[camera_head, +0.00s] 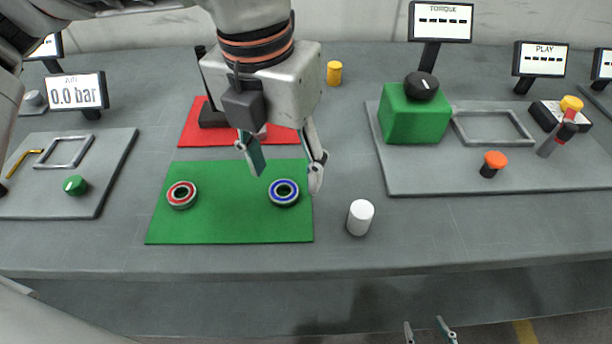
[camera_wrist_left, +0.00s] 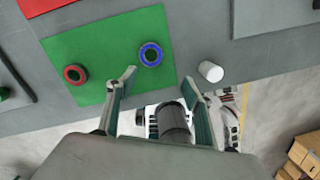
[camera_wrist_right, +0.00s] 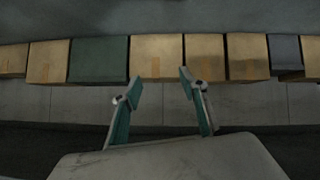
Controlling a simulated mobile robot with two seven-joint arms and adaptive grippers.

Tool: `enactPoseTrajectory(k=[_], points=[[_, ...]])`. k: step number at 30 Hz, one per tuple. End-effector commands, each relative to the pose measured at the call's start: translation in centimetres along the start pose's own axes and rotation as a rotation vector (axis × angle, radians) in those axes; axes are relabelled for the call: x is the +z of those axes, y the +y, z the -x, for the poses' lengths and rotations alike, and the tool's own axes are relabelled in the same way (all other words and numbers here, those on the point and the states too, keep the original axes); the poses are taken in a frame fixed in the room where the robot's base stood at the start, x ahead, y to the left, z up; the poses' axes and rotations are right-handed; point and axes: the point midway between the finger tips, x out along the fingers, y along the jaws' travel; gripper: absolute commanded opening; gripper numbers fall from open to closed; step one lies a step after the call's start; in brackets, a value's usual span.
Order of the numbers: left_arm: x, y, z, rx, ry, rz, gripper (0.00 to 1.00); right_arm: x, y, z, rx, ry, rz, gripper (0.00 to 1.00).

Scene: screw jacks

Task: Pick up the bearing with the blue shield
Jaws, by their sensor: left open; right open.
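The bearing with the blue shield (camera_head: 284,193) lies flat on the right part of the green mat (camera_head: 232,228). The bearing with the red shield (camera_head: 182,194) lies on the same mat to its left. My left gripper (camera_head: 287,172) is open and empty, above the mat near the blue bearing. In the left wrist view the blue bearing (camera_wrist_left: 151,54) shows ahead of the fingers (camera_wrist_left: 158,82), not between them; the red bearing (camera_wrist_left: 75,74) is further left. My right gripper (camera_head: 430,328) is open and empty, low in front of the table's edge; the right wrist view shows its fingers (camera_wrist_right: 158,85) apart.
A white cylinder (camera_head: 360,217) stands just right of the green mat. A red mat (camera_head: 205,132) with a dark object lies behind it, partly hidden by my left arm. Fixture plates stand left (camera_head: 100,165) and right (camera_head: 400,178). The table front is clear.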

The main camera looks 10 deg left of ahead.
Motion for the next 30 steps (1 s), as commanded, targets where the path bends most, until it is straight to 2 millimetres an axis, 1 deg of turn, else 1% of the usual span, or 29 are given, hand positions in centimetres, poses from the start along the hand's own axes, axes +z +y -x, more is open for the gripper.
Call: enactPoseTrajectory(k=[2,5,10,17,24,27,30], points=[[0.5,1.0,0.2,0.035,-0.026,0.030,0.52,0.1,0.0,-0.2,0.000,0.000,0.001,0.43],[0.8,1.5,0.1,0.053,-0.040,0.047,0.52,0.2,0.0,-0.3,0.000,0.000,0.002,0.43],[0.8,1.6,-1.6,0.054,-0.038,0.047,0.52,0.7,-0.2,-0.3,-0.003,-0.007,0.000,0.43],[0.8,1.9,-3.4,0.053,-0.037,0.047,0.52,0.7,-0.5,-0.2,-0.008,-0.007,-0.003,0.43],[0.9,2.3,-6.9,0.051,-0.034,0.045,0.52,1.1,-0.9,-0.2,-0.015,-0.009,-0.006,0.43],[0.9,2.4,-7.4,0.051,-0.037,0.045,0.52,0.7,-0.9,-0.3,-0.016,-0.002,-0.003,0.43],[1.0,2.4,-7.3,0.051,-0.040,0.046,0.52,0.0,-0.7,-0.3,-0.014,0.010,0.001,0.43]])
